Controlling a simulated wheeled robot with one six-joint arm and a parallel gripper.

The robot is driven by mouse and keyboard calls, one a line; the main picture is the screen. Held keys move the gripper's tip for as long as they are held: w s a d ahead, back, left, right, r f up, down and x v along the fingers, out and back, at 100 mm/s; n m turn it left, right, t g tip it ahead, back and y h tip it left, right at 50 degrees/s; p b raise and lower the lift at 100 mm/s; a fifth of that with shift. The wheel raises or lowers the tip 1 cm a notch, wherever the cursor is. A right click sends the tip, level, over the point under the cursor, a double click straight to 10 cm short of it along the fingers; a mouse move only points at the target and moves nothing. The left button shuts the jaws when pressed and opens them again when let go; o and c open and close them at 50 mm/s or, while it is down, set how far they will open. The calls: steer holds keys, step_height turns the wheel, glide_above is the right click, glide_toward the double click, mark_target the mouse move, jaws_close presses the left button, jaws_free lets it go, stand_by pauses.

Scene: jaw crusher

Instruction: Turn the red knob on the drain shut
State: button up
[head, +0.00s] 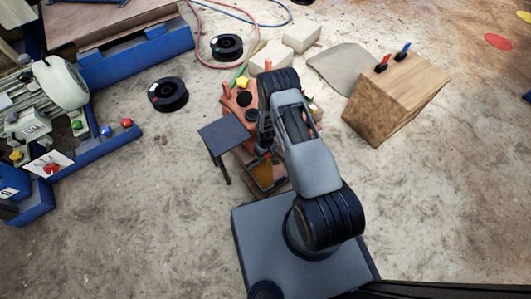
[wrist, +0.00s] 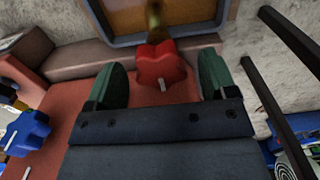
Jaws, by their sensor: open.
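A red lobed knob (wrist: 160,66) with a small white mark sits in the wrist view between my gripper's two green fingers. It is on a brass-coloured stem (wrist: 154,18) in front of a grey-framed brown panel. My gripper (wrist: 162,80) is open, with a finger on each side of the knob. I see gaps on both sides, and the fingers do not seem to touch it. In the head view my gripper (head: 265,138) is over the orange-red machine (head: 238,101), and this knob cannot be made out there.
A blue knob (wrist: 28,131) is at the left of the wrist view. Two dark bars (wrist: 291,68) run along the right. In the head view a small grey table (head: 225,133) stands left of my gripper. A wooden block (head: 397,97) stands to the right, with bare floor around it.

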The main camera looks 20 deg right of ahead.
steer(key=shift+c, duration=0.3)
steer(key=c, duration=0.9)
steer(key=shift+o, duration=0.2)
steer(key=m+b, duration=0.1)
steer(key=m, duration=0.8)
steer(key=shift+b, duration=0.35)
steer(key=m, duration=0.5)
steer(key=shift+m+b, duration=0.45)
steer(key=shift+m, duration=1.45)
